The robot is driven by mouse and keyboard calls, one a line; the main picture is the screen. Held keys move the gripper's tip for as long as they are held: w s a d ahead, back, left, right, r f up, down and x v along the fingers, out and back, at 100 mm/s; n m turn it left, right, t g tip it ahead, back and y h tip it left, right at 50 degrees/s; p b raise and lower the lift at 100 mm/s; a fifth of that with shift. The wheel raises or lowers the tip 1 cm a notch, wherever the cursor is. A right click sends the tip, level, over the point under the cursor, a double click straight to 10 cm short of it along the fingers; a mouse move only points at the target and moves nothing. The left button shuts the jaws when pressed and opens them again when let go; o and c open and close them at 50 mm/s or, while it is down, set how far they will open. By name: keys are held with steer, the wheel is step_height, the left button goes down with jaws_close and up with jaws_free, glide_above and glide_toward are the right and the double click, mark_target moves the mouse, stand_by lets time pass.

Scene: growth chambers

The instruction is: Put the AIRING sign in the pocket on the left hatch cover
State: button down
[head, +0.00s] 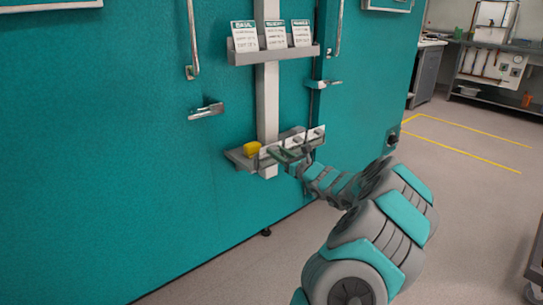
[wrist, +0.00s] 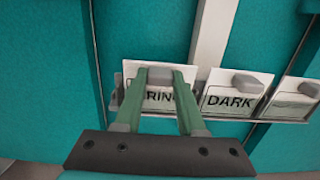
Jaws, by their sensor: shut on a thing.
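My gripper (wrist: 160,76) is shut on the sign's grip block, one green finger on each side. In the head view my gripper (head: 283,154) is at the lower shelf (head: 242,160), and there it hides part of the signs. I cannot make out the left hatch cover's pocket in either view.
A DARK sign (wrist: 232,95) stands close to the right, then another sign (wrist: 295,98). A yellow object (head: 251,148) sits at the shelf's left end. An upper rack (head: 272,55) holds three cards. Handles (head: 193,40) and a grey bracket (head: 206,111) project from the teal wall.

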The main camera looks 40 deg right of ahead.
stand_by(0.4)
steer(key=shift+r+p, duration=0.3)
steer(key=shift+r, duration=0.05)
stand_by(0.4)
steer(key=shift+r+p, duration=0.35)
steer(key=shift+r, duration=0.5)
steer(key=shift+r, duration=1.5)
steer(key=shift+r, duration=0.3)
steer(key=s, duration=1)
steer(key=shift+d+f, duration=0.35)
stand_by(0.5)
